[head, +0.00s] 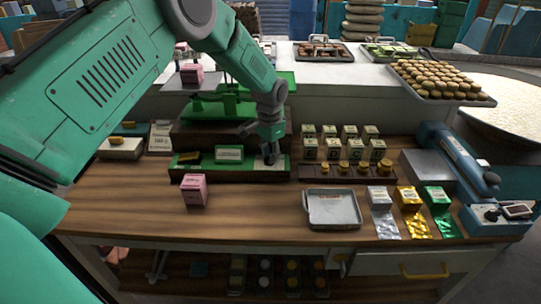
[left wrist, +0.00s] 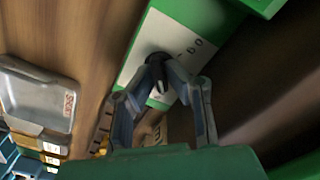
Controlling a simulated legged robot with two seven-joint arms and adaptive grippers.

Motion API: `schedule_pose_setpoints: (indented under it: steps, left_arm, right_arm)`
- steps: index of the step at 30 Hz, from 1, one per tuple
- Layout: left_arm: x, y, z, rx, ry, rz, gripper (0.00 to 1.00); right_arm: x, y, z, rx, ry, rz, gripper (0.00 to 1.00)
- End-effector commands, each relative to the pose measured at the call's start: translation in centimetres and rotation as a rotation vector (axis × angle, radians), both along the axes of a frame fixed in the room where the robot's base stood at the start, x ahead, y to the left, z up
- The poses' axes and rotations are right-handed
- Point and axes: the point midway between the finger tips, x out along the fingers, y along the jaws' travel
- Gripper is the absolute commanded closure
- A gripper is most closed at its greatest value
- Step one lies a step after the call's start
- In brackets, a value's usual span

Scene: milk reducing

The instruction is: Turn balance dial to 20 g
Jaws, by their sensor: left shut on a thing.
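The green balance (head: 230,110) stands at the back left of the wooden table on a dark base with a green front strip (head: 215,174). My left gripper (head: 270,156) reaches down to the right end of that strip. In the left wrist view its fingers (left wrist: 162,80) are shut on the small black dial (left wrist: 157,62), which sits on a white plate with dark marks (left wrist: 182,50). The fingers hide part of the dial, and I cannot read its setting. My right gripper is not in view.
A pink box (head: 194,190) stands in front of the balance. To the right are a rack of brass weights (head: 355,168), several small labelled boxes (head: 332,149) and a metal tray (head: 332,208). A blue sealing device (head: 455,155) stands at the far right. The front left tabletop is clear.

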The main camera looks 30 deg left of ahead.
Motion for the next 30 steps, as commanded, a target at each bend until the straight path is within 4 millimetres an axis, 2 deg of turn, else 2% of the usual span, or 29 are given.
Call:
schedule_pose_setpoints:
  steps: [12, 29, 30]
  left_arm:
    - [0.23, 0.15, 0.22, 0.003, -0.007, -0.184, 1.00]
    - [0.24, 0.18, 0.28, 0.004, -0.008, -0.210, 1.00]
    - [0.24, 0.18, 0.28, 0.004, -0.008, -0.210, 0.75]
  right_arm:
    - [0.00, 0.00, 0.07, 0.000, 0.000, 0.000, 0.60]
    - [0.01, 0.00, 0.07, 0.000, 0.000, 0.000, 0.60]
    - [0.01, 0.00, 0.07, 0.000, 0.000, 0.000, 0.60]
